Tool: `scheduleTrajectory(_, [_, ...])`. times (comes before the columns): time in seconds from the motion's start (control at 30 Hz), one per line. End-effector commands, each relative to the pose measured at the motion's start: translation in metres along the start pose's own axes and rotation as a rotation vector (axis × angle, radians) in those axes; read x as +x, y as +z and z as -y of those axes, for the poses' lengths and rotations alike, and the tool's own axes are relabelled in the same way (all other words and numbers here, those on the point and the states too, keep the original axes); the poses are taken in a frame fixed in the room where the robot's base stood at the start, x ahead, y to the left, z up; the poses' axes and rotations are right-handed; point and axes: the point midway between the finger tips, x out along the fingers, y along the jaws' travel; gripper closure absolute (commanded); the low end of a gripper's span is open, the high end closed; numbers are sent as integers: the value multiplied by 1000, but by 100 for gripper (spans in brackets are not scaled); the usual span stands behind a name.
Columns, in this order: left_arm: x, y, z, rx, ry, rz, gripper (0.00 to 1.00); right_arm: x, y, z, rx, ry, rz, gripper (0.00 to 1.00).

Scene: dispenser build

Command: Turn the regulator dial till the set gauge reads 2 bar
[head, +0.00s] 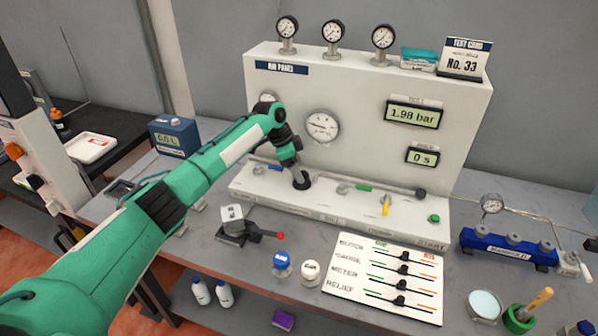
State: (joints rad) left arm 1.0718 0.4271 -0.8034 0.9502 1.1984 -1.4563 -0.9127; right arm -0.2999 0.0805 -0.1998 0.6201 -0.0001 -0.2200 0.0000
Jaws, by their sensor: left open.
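The white air panel (360,85) stands on the bench. My left gripper (300,179) points down at a dark round knob on the panel's lower ledge, probably the regulator dial (303,184). The gripper is open; its fingertips are at the knob, and I cannot tell if they touch it. A large round gauge (322,126) is on the panel face, its needle too small to read. Another gauge (267,98) is partly hidden behind my left arm. The upper digital display (414,114) reads 1.98 bar. My right gripper is out of view.
The lower display (422,156) reads 0 s. A yellow lever (386,206) and a green button (434,218) sit on the ledge to the right. A small device with a red-tipped lever (240,228), two capped jars and a slider card (385,275) lie in front.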

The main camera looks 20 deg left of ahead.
Motion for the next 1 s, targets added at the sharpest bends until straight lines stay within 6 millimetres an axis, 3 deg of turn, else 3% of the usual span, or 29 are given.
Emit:
scheduleTrajectory(0.3, [-70,2,1,0,-4,-1,38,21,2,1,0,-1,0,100])
scheduleTrajectory(0.5, [-106,2,1,-2,-4,-1,38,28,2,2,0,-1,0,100])
scheduleTrajectory(0.7, [-121,1,0,-2,-2,0,38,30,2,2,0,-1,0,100])
scheduleTrajectory(1.0, [-122,1,0,-2,-1,0,38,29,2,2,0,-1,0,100])
